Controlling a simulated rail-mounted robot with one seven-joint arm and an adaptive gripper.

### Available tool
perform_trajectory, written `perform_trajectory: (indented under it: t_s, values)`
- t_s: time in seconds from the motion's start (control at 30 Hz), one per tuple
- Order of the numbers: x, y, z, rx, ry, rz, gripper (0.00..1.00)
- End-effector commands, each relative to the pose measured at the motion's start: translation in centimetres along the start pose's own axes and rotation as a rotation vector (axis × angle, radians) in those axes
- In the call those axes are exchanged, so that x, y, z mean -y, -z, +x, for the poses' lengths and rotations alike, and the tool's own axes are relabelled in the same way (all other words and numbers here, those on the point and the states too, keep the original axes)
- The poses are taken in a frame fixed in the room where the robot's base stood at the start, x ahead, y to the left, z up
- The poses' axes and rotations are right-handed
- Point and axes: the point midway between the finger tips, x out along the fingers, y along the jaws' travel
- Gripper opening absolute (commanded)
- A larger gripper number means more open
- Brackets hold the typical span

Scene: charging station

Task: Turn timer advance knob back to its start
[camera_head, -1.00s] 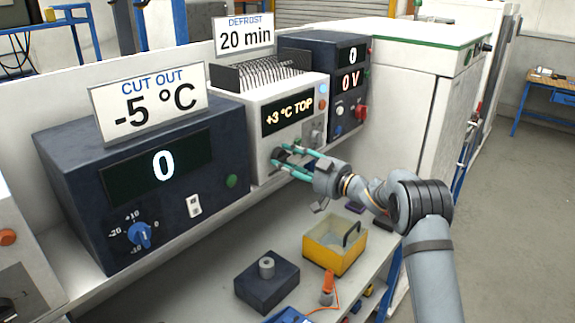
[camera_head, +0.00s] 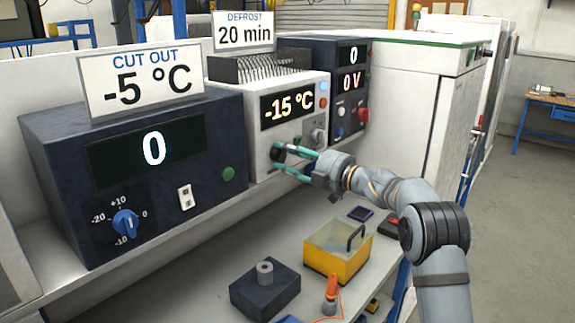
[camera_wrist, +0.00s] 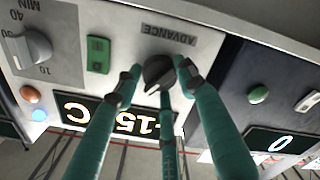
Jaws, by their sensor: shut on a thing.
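The dark advance knob (camera_wrist: 157,71) is on the white timer unit (camera_head: 262,168), beside the label ADVANCE, upside down in the wrist view. In the head view the knob (camera_head: 276,151) is at the unit's lower left. My gripper (camera_wrist: 158,77) has its green fingers closed around the knob, touching its sides. The knob's pale pointer mark shows toward the bottom of the wrist view. The gripper also shows in the head view (camera_head: 278,158), reaching in from the right. The unit's display (camera_head: 288,106) reads -15 °C.
A dark box with a blue dial (camera_head: 125,222) and a display of 0 stands to the left. A yellow bin (camera_head: 337,262) is on the shelf below.

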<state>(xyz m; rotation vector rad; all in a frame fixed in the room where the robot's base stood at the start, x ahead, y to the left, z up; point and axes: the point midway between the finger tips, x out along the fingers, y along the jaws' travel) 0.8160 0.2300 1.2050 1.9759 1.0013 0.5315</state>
Motion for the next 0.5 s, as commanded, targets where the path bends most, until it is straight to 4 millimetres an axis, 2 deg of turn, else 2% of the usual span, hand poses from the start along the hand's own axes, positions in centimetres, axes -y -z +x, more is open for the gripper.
perform_trajectory:
  t_s: [0.2,0.5]
  values:
    - [0.08,0.19,0.08,-0.006,-0.004,-0.198,0.13]
    - [0.07,0.25,0.11,-0.005,-0.004,-0.397,0.13]
